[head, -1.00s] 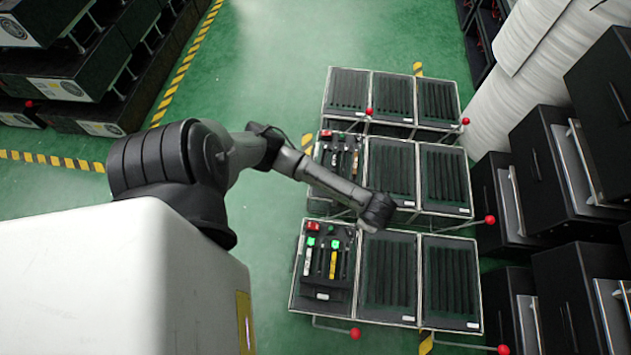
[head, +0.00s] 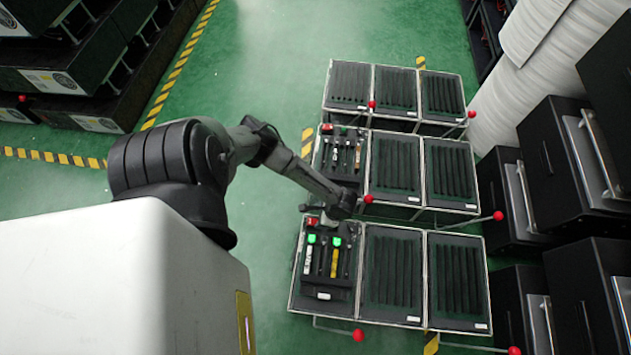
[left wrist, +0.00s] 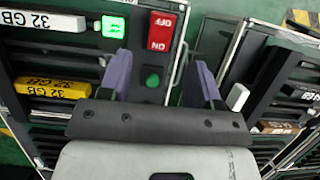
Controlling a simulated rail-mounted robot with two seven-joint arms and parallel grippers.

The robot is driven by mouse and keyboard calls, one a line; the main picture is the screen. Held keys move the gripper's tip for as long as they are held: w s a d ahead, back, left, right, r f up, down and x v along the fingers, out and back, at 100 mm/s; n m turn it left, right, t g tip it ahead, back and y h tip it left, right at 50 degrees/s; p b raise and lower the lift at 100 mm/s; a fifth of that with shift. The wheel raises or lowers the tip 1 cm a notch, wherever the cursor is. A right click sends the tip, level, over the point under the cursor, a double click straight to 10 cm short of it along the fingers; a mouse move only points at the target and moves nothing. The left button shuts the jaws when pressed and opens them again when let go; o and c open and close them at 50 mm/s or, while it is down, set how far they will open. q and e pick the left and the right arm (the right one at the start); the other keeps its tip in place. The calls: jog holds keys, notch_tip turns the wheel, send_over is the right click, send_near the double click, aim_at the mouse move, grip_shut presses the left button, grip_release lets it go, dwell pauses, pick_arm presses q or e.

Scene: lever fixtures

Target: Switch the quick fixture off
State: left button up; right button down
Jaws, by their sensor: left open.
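The fixture (head: 322,294) is the front-left box in the head view, with a dark panel. Its red rocker switch (head: 312,223) sits at the panel's far left corner. In the left wrist view the red switch (left wrist: 161,31), marked OFF and ON, lies ahead of the fingers. I cannot tell which side is pressed. A round green button (left wrist: 152,78) lies between the fingers in that view. My left gripper (left wrist: 165,80) is open and empty, its two purple fingers apart. In the head view the left gripper (head: 329,220) is over the far edge of the box, beside the switch. My right gripper is not in view.
A lit green indicator (left wrist: 113,27) is beside a white 32 GB module (left wrist: 45,20); a yellow module (left wrist: 52,88) lies nearby. Several similar boxes stand around, with red-ball levers (head: 358,335) sticking out. Black cabinets (head: 565,150) stand at right. Green floor is open at left.

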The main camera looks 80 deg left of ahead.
aim_at(314, 222)
pick_arm(q)
jog(key=b+x, duration=0.2)
jog(key=x, duration=0.2)
jog(key=shift+w+f, duration=0.1)
jog(key=shift+f, duration=0.1)
jog(key=shift+b+x, duration=0.65)
jog(key=shift+x, duration=0.2)
